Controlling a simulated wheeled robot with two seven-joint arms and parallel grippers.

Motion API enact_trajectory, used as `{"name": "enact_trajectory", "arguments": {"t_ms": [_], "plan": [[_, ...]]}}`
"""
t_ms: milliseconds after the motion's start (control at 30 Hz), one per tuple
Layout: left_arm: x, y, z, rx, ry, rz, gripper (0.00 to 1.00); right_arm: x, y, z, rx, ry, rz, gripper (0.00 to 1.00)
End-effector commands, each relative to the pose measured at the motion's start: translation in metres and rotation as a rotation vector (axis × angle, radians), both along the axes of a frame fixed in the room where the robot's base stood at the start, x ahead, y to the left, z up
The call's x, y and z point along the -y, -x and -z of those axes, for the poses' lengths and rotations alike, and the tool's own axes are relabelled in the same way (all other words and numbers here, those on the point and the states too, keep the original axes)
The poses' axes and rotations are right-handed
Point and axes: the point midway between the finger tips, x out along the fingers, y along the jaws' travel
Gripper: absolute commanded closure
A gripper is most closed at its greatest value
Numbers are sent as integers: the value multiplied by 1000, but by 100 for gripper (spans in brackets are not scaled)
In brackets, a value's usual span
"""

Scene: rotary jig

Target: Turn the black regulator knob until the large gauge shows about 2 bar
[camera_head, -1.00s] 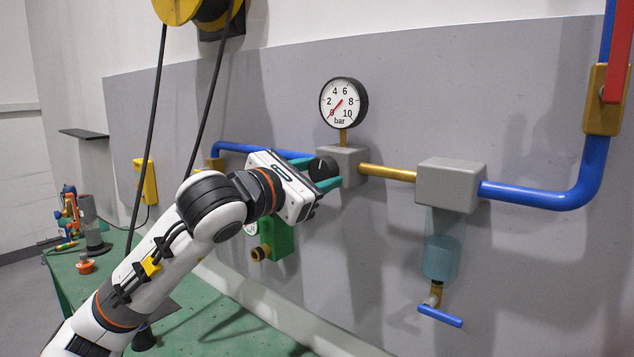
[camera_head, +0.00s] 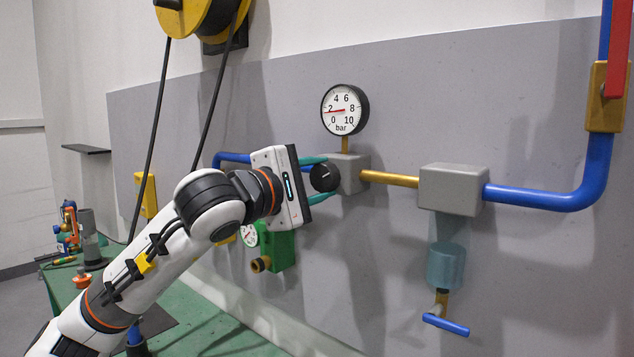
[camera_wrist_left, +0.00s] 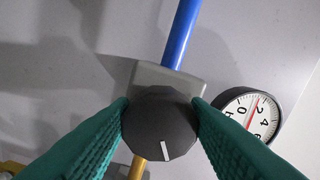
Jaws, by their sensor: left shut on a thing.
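The black regulator knob (camera_head: 324,176) sits on the front of a grey block (camera_head: 350,172) on the wall. My left gripper (camera_head: 317,178) has its teal fingers shut on opposite sides of the knob. In the left wrist view the knob (camera_wrist_left: 160,122) lies between both fingers, its white mark pointing down and slightly right. The large round gauge (camera_head: 344,110) stands above the block; its red needle points left, close to the 2 mark and seemingly a little below it. The gauge also shows in the wrist view (camera_wrist_left: 250,116). My right gripper is not in view.
A small gauge (camera_head: 249,234) and green block (camera_head: 281,252) lie below my left gripper. A brass pipe (camera_head: 388,178) leads right to a grey filter block (camera_head: 452,188). Blue pipe (camera_head: 545,198) continues right. Black cables hang from a yellow reel (camera_head: 190,18).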

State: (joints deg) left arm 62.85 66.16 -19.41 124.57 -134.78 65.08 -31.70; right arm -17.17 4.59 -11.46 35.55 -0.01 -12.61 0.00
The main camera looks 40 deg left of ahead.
Motion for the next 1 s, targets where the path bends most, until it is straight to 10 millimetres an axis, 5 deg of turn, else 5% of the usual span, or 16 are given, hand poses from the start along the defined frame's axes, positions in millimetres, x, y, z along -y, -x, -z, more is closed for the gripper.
{"name": "enact_trajectory", "arguments": {"t_ms": [667,700,800,1000], "plan": [[0,0,0,4,-69,0,80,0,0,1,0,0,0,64],[0,0,0,4,-69,0,56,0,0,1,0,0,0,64],[0,0,0,4,-69,0,40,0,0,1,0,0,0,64],[0,0,0,4,-68,0,36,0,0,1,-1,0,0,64]]}}
